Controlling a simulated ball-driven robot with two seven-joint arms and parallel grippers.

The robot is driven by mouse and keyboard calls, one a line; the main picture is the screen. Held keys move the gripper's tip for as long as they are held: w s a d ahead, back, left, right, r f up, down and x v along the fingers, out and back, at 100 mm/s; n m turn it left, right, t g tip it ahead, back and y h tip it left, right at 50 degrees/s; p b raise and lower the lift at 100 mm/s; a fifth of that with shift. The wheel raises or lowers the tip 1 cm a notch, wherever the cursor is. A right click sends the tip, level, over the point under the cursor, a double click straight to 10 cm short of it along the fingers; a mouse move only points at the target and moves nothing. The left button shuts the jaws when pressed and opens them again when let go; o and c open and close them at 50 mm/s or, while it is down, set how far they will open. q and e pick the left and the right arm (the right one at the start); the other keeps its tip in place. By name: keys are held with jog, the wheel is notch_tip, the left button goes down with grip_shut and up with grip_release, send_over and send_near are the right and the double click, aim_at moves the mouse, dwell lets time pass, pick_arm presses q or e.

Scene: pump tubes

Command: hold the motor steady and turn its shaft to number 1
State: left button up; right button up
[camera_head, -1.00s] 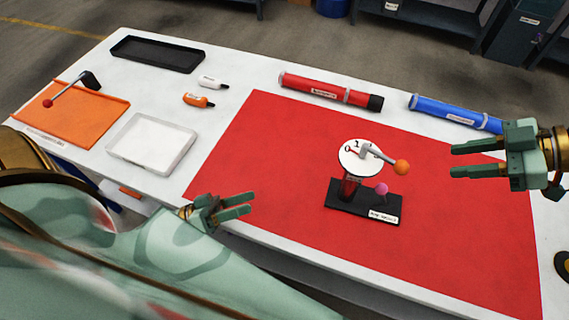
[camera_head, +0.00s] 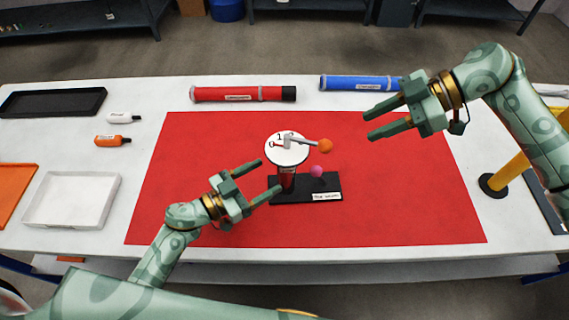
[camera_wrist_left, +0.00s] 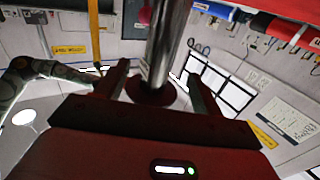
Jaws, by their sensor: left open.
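The motor stands upright on the red mat, with a white numbered dial (camera_head: 287,155), a dark red body (camera_head: 286,180) and a black base (camera_head: 325,186). Numbers 0, 1 and 2 show along the dial's far left edge. A grey crank with an orange ball (camera_head: 325,146) points right from the dial's top. A pink ball (camera_head: 317,172) is above the base. My left gripper (camera_head: 270,175) is open just left of the motor body. In the left wrist view a shiny cylinder (camera_wrist_left: 165,45) shows between its fingers. My right gripper (camera_head: 368,126) is open and empty, right of the crank.
The red mat (camera_head: 400,200) is mostly clear around the motor. A red tube (camera_head: 235,94) and a blue tube (camera_head: 350,83) lie behind it. A white tray (camera_head: 72,200), two small bottles and a black tray (camera_head: 50,102) are at left.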

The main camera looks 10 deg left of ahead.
aim_at(279, 170)
pick_arm(q)
jog(key=x, duration=0.7)
jog(key=shift+d, duration=0.1)
